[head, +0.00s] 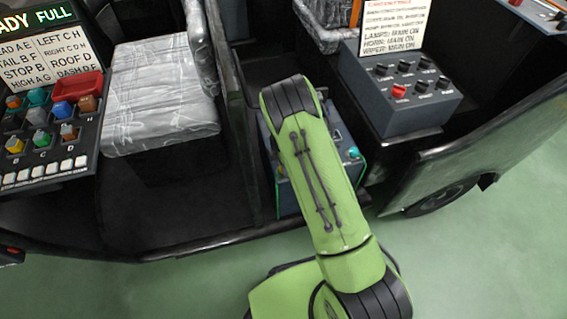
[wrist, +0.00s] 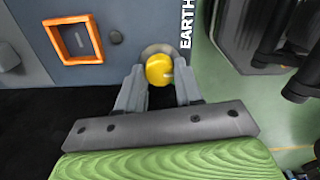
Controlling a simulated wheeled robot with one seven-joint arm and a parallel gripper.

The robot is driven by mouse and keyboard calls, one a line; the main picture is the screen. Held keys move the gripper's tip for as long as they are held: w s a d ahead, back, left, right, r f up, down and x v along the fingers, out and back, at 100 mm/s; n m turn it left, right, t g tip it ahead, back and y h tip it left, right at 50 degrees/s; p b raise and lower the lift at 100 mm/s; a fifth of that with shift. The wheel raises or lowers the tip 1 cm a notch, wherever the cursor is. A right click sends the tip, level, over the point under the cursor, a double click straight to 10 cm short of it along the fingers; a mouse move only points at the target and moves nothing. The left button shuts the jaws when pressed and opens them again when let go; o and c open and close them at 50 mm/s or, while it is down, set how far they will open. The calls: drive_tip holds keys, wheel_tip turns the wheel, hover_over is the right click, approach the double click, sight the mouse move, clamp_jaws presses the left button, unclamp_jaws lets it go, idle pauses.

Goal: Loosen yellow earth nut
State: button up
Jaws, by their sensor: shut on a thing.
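The yellow earth nut (wrist: 159,70) is a round knob on a grey panel (wrist: 120,45), beside a white EARTH label (wrist: 186,25). A round metal washer or base shows behind it. My gripper (wrist: 160,80) is shut on the nut in the wrist view, with one grey finger on each side of it. In the head view my green arm reaches toward a grey-blue box (head: 352,170) in the vehicle's doorway, and it hides the gripper and the nut.
An orange square frame (wrist: 73,40) is on the panel left of the nut. A control box with knobs (head: 400,95) stands right of my arm. A wrapped seat (head: 160,95) and a coloured-plug board (head: 45,135) are at the left. Green floor (head: 500,250) is clear at lower right.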

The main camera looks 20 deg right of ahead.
drive_tip(key=shift+n, duration=1.2)
drive_tip(key=o, duration=1)
drive_tip(key=shift+o, duration=0.2)
wheel_tip(320, 180, up, 16)
drive_tip(key=p, duration=0.5)
drive_tip(key=shift+f, duration=0.15)
